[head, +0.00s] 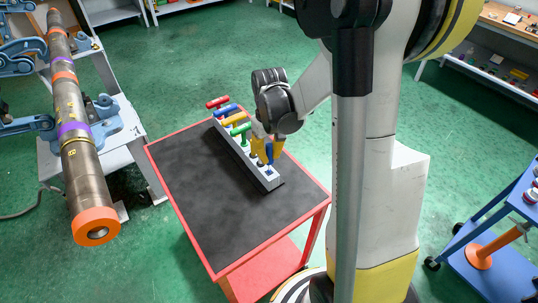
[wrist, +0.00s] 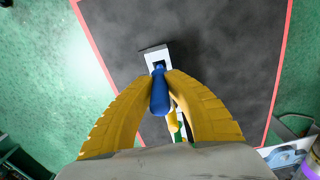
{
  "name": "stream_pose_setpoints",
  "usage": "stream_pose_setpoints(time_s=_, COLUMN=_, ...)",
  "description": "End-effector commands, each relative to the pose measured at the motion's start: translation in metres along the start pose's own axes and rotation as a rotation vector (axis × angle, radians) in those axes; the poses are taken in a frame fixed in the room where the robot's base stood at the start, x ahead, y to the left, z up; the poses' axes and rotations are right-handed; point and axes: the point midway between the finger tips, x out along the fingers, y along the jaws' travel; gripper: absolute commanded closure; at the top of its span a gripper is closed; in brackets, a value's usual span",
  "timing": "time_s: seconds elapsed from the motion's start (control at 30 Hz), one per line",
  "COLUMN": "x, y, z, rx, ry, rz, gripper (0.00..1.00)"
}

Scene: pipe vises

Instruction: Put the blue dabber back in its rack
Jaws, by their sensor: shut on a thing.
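My gripper (head: 265,143) has yellow fingers and is shut on the blue dabber (head: 269,154). In the wrist view the dabber (wrist: 159,95) sits between both fingertips (wrist: 161,80). The pale grey rack (head: 243,155) is a long narrow block on the cart top. The dabber is at the rack's near end, its lower end at a dark square opening (wrist: 158,63). I cannot tell how deep it is in the opening. Red (head: 217,102), another blue (head: 226,110), yellow (head: 232,119) and green (head: 240,129) handles stand along the rack.
The rack stands on a red-rimmed cart with a black top (head: 200,180), mostly bare around it. A large pipe (head: 80,140) in blue vises is at the left. A blue cart (head: 505,240) is at the right. Shelves and a bench stand farther back.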

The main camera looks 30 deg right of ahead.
Motion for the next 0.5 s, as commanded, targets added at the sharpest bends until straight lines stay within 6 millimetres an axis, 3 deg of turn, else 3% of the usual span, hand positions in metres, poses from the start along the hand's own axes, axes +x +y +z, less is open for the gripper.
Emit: stream_pose_setpoints(time_s=0.5, x=0.0079, y=0.0000, z=0.0000, rx=0.000, ry=0.000, rz=0.000, gripper=1.00)
